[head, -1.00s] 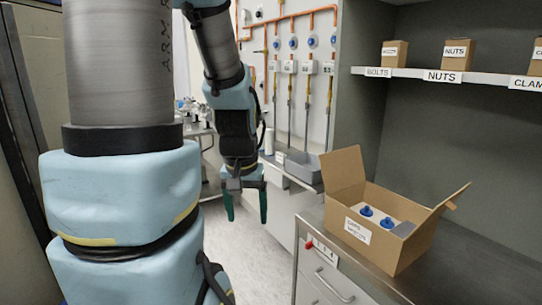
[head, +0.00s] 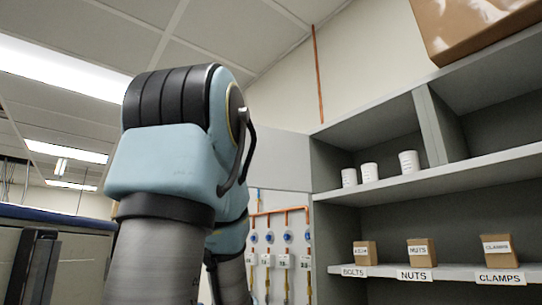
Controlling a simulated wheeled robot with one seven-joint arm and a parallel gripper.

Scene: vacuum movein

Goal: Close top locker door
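The top locker (head: 365,137) is the upper part of a grey shelf unit on the right, and its inside shows. A pale flat panel (head: 282,160) stands out from the unit's left side at the height of the upper compartment. It looks like the top locker door, standing open; my arm hides its left part. My gripper is not in view now. My arm fills the left middle of the head view, and its lower links run out of the bottom of the picture.
White tubs (head: 369,172) stand on the upper shelf. Small labelled boxes (head: 421,252) stand on the shelf below. A large cardboard box (head: 470,25) sits on top of the unit. Orange pipes and blue-knobbed valves (head: 270,237) line the wall behind my arm.

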